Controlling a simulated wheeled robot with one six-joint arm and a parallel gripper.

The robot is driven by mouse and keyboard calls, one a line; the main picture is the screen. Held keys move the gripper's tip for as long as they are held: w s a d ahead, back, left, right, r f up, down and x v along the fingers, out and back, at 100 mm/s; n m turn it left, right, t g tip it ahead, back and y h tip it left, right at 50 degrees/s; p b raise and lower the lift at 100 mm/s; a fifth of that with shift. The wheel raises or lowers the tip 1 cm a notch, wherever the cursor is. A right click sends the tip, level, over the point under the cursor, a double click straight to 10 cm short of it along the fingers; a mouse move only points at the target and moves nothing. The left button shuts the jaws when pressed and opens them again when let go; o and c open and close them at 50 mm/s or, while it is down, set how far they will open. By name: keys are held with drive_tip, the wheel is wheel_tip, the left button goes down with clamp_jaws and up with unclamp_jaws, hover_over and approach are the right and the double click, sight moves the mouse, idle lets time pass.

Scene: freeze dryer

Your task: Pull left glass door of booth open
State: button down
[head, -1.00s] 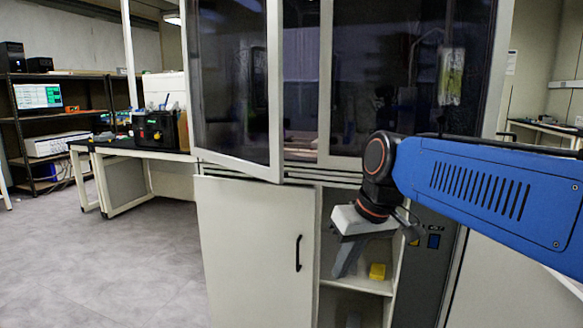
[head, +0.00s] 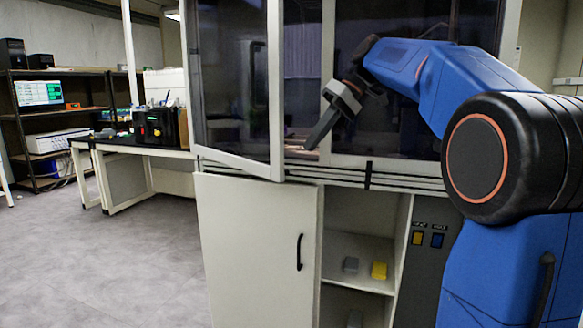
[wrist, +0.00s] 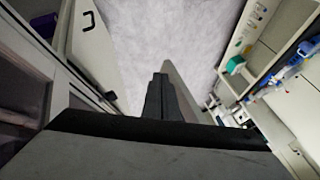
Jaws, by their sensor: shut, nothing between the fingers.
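The left glass door (head: 232,75) of the booth stands ajar, its free right edge swung out toward me and its pale frame (head: 275,90) apart from the booth front. A dark handle (head: 256,65) shows at its right side. The right glass door (head: 345,90) looks closed, partly hidden by my arm. My gripper (head: 303,148) is shut and empty, pointing down-left just right of the left door's free edge, at the gap between the doors. I cannot tell whether it touches the door. In the wrist view its shut fingers (wrist: 160,88) point out over the floor.
A side table (head: 135,147) with equipment is at left. The floor (head: 120,250) at front left is clear.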

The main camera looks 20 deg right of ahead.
drive_tip(key=x, duration=0.9)
drive_tip(key=shift+w+a, duration=0.25)
drive_tip(key=shift+w, duration=0.15)
drive_tip(key=shift+s+a, duration=0.1)
drive_tip(key=shift+a, duration=0.05)
